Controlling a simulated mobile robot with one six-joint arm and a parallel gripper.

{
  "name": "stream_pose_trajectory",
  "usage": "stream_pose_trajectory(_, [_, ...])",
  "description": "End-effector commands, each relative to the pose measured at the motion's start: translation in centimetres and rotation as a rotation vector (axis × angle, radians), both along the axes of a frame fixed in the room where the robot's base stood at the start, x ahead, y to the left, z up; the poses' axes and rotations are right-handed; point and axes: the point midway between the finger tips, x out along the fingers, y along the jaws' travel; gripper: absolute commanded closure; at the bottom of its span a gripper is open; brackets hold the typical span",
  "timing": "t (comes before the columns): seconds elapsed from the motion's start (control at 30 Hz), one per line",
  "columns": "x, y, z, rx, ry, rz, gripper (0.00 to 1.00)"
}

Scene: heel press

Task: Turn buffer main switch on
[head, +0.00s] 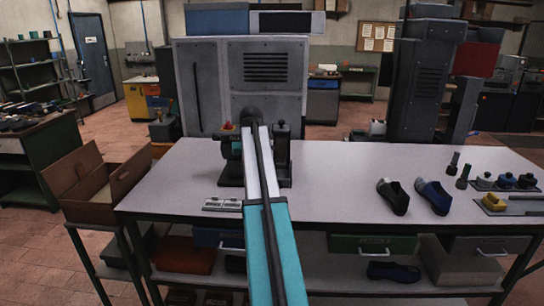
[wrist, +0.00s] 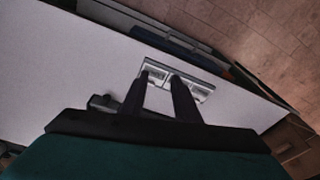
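A dark bench machine with a teal part (head: 232,149), probably the buffer, stands on the table behind my arm, which hides its middle. A red knob (head: 228,127) shows at its upper left. A low grey panel with light plates (head: 221,204) lies at the table's front edge, left of my arm. In the wrist view a panel with two light plates (wrist: 203,93) lies beyond my fingertips. Which part is the main switch, and its position, I cannot tell. My gripper (wrist: 160,77) is open and empty, its two dark fingers apart over the panel; contact is unclear.
Shoes (head: 394,197) and small bottles (head: 463,177) stand on the right of the table (head: 335,168). An open cardboard box (head: 95,185) is at its left end. A large grey cabinet (head: 205,85) stands behind. The table is clear between my arm and the shoes.

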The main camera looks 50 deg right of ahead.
Motion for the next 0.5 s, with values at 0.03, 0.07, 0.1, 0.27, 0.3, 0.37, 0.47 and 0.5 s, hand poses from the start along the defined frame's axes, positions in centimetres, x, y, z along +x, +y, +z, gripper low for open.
stream_pose_trajectory(0.03, [0.8, 1.7, -2.7, 0.017, 0.020, 0.023, 0.71])
stream_pose_trajectory(0.07, [1.2, 2.5, -4.0, 0.025, 0.029, 0.035, 0.71])
stream_pose_trajectory(0.1, [1.7, 3.6, -5.6, 0.036, 0.042, 0.050, 0.71])
stream_pose_trajectory(0.27, [3.2, 8.3, -12.1, 0.076, 0.096, 0.110, 0.71])
stream_pose_trajectory(0.3, [3.5, 9.5, -13.7, 0.085, 0.109, 0.125, 0.71])
stream_pose_trajectory(0.37, [3.8, 11.2, -16.0, 0.098, 0.129, 0.146, 0.71])
stream_pose_trajectory(0.47, [4.0, 14.3, -19.9, 0.119, 0.162, 0.183, 0.71])
stream_pose_trajectory(0.5, [4.0, 15.5, -21.4, 0.126, 0.176, 0.197, 0.71])
